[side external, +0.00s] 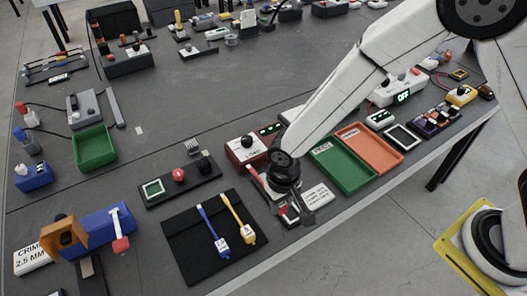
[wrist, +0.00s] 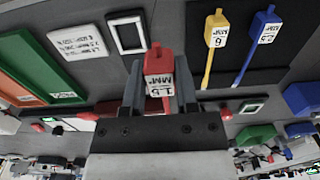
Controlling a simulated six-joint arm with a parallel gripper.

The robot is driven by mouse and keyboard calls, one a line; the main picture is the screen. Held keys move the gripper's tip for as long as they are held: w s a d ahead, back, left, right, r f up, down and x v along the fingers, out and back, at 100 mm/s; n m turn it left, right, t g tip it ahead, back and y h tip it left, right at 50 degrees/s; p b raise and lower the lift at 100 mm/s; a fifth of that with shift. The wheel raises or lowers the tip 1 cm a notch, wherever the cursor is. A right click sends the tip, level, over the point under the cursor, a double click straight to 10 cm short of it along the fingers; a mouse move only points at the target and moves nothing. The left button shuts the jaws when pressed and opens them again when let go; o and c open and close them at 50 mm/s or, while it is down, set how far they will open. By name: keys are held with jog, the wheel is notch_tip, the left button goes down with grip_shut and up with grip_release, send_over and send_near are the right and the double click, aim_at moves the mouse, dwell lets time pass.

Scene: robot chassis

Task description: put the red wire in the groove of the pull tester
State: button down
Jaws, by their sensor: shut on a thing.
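My gripper (side external: 297,208) is above the front part of the bench, between the black mat and the green tray. In the wrist view my gripper (wrist: 158,80) is shut on the red wire (wrist: 158,62), whose red block with a white 1.5 label sits between the fingers. In the side view my arm and gripper hide most of the red wire. What looks like the pull tester (side external: 165,189), a dark base with a small screen, red button and upright grey toothed parts, stands to the left of my gripper, apart from it. I cannot make out the groove clearly.
A black mat (side external: 178,262) holds a blue wire (side external: 212,230) and a yellow wire (side external: 238,218). A green tray (side external: 345,172) and an orange tray (side external: 371,147) lie to the right. A red box (side external: 243,147) stands behind my gripper. Bare bench lies behind the tester.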

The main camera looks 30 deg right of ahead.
send_over(291, 215)
jog(key=shift+f, duration=0.65)
jog(key=shift+f, duration=0.1)
jog(key=shift+f, duration=2.8)
jog(key=shift+f, duration=0.95)
jog(key=shift+c, duration=1.4)
grip_release()
jog(key=shift+r, duration=0.15)
notch_tip(291, 215, up, 8)
jog(key=shift+f, duration=0.2)
jog(key=shift+d, duration=0.1)
